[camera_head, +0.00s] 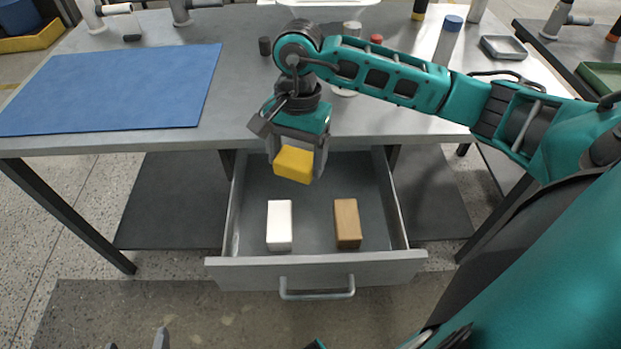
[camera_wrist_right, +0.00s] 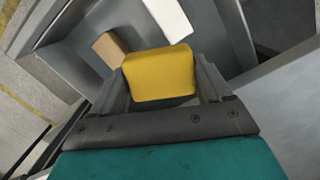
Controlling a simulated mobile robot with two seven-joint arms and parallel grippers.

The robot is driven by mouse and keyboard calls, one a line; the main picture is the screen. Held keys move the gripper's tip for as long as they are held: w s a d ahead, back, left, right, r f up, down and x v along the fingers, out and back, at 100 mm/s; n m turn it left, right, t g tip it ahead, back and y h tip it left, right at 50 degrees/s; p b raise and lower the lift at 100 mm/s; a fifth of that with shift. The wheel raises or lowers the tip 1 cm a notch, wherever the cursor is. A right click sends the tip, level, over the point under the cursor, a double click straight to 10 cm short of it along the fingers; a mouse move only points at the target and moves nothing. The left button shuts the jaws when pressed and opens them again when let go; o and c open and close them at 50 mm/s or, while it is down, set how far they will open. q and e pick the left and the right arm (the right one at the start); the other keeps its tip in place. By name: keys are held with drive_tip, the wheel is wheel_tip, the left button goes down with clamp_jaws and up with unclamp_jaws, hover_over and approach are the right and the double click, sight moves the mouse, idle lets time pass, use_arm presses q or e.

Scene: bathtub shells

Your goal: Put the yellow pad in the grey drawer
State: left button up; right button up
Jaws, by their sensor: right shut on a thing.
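The yellow pad (camera_head: 294,164) is a small yellow block in the head view. My right gripper (camera_head: 297,160) is shut on it and holds it over the back part of the open grey drawer (camera_head: 315,273). In the right wrist view the yellow pad (camera_wrist_right: 160,74) sits between the two fingers of my right gripper (camera_wrist_right: 162,82). The drawer is pulled out under the table. My left gripper (camera_head: 140,342) shows only as fingertips at the bottom left edge of the head view, and they look apart.
A white block (camera_head: 279,225) and a brown block (camera_head: 347,223) lie apart in the drawer; the wrist view shows them too. The drawer floor behind them is clear. The grey table (camera_head: 235,100) bears a blue mat (camera_head: 115,88), a blue-capped bottle (camera_head: 448,38) and a small tray (camera_head: 503,47).

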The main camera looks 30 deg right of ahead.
wheel_tip(320, 180, up, 2)
drive_tip(key=d+m+t+b, duration=0.1)
drive_tip(key=d+m+b, duration=0.25)
drive_tip(key=m, duration=0.55)
drive_tip(key=m+b, duration=0.4)
drive_tip(key=b, duration=0.2)
hover_over(311, 206)
drive_tip(key=f, duration=1.3)
drive_tip(key=shift+s+d, duration=0.1)
drive_tip(key=shift+d, duration=0.15)
drive_tip(key=shift+f+t, duration=0.3)
drive_tip(key=shift+f, duration=0.2)
wheel_tip(311, 206, down, 4)
drive_tip(key=shift+r+b, duration=0.2)
drive_tip(key=shift+b, duration=0.4)
drive_tip(key=shift+f, duration=0.25)
drive_tip(key=shift+r, duration=0.1)
drive_tip(key=shift+f, duration=0.2)
drive_tip(key=o, duration=1)
drive_tip(key=shift+c, duration=0.2)
use_arm(q)
wheel_tip(311, 206, down, 8)
drive_tip(key=w+d, duration=0.1)
drive_tip(key=d, duration=0.1)
drive_tip(key=shift+w+h, duration=0.3)
drive_tip(key=shift+r, duration=0.1)
use_arm(e)
drive_tip(key=shift+r, duration=0.15)
